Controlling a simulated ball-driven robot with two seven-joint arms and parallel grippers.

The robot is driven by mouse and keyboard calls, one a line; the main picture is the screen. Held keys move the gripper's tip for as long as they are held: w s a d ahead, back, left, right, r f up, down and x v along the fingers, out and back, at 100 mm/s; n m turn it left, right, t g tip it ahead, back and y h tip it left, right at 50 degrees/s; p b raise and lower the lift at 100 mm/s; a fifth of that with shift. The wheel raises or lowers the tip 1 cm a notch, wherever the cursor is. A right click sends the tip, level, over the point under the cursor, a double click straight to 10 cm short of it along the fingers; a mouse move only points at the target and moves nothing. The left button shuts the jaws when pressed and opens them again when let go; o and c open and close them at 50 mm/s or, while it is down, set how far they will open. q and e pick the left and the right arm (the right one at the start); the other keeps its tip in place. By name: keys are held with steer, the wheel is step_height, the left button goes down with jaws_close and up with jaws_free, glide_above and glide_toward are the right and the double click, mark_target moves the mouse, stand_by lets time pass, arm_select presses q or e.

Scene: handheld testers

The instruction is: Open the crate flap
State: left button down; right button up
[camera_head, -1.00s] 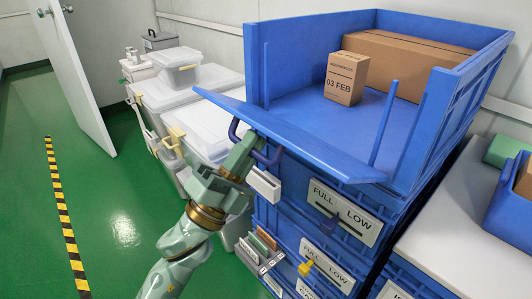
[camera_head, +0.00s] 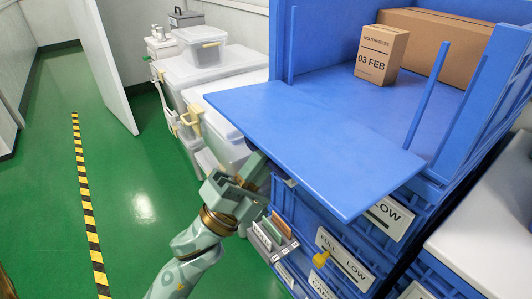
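The blue crate's flap (camera_head: 310,140) is swung out from the crate's open front. Its broad flat face shows, roughly level with the crate floor and reaching out past the front. The crate (camera_head: 345,80) stands on top of a stack of blue crates. My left gripper (camera_head: 256,168) is at the flap's left front underside. Its fingertips are partly hidden by the flap, so I cannot see whether they grip anything. The flap's handle is out of sight. My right gripper is not in view.
A small carton (camera_head: 382,55) marked 03 FEB and a larger carton (camera_head: 445,45) sit inside the crate. Pale lidded bins (camera_head: 225,75) stand at the left. A white surface (camera_head: 490,215) is at the right. The green floor (camera_head: 130,200) at left is open.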

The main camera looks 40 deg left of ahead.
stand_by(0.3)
arm_select(q)
steer(key=c, duration=1.6)
jaws_free()
